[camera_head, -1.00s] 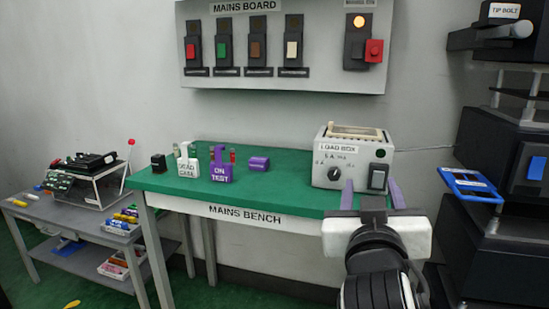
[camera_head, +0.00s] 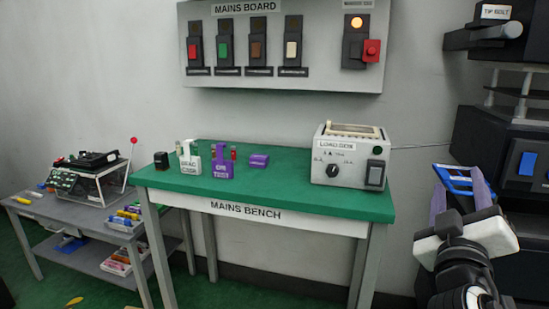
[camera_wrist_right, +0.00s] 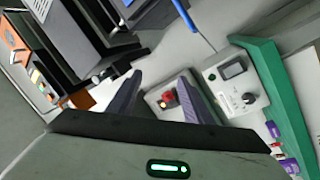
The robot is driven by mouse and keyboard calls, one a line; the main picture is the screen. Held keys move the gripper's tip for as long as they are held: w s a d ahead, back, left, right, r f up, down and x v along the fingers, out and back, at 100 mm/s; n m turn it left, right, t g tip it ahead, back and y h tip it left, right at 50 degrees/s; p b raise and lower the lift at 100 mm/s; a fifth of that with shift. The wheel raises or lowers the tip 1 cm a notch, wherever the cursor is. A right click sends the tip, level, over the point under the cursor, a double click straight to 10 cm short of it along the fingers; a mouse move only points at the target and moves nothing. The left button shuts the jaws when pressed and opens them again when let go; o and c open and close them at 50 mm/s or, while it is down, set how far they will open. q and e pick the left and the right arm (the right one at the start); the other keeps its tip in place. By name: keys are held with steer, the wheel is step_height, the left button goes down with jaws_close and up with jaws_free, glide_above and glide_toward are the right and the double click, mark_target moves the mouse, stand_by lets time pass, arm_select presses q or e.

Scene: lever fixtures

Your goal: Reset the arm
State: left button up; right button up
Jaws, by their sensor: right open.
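My right gripper (camera_head: 462,196) is at the right of the head view, off the right end of the green mains bench. Its two purple fingers are apart and nothing shows between them. In the right wrist view the fingers (camera_wrist_right: 160,100) are also spread and empty. My left gripper is not in view. No part labelled as the arm can be picked out. The load box (camera_head: 350,158) stands on the bench with a dark knob and a black switch. The mains board (camera_head: 285,80) hangs on the wall with several coloured switches and a lit orange lamp.
The mains bench (camera_head: 290,229) carries a white tag (camera_head: 190,163), a purple tag (camera_head: 222,168) and a purple block (camera_head: 259,161). A black machine (camera_head: 530,120) stands at the right, with a blue-framed rack (camera_head: 455,172) behind my fingers. A grey cart (camera_head: 70,218) is at the left.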

steer(key=s+a+f+n+g+y, duration=0.1)
steer(key=s+f+n+g+y, duration=0.15)
steer(key=f, duration=0.75)
steer(key=s+a+f+n+g+y, duration=0.1)
steer(key=f+y, duration=0.2)
steer(key=f, duration=0.7)
steer(key=s+a+f+n+g+y, duration=0.1)
steer(key=s+f+n+g+y, duration=0.1)
steer(key=f, duration=0.8)
steer(key=s+a+f+m+g+y, duration=0.1)
steer(key=s+a+f+g+y, duration=0.15)
steer(key=s+f, duration=0.8)
steer(key=s+a+f+m+g+y, duration=0.1)
steer(key=s+f+g+y, duration=0.15)
steer(key=s+f, duration=0.75)
steer(key=a+r+m, duration=0.3)
steer(key=a+m, duration=0.1)
steer(key=a, duration=0.6)
arm_select(q)
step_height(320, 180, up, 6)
steer(key=p, duration=0.8)
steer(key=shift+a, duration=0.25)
arm_select(e)
steer(key=shift+m+t, duration=0.25)
steer(key=shift+t, duration=0.1)
step_height(320, 180, up, 6)
steer(key=shift+f, duration=0.1)
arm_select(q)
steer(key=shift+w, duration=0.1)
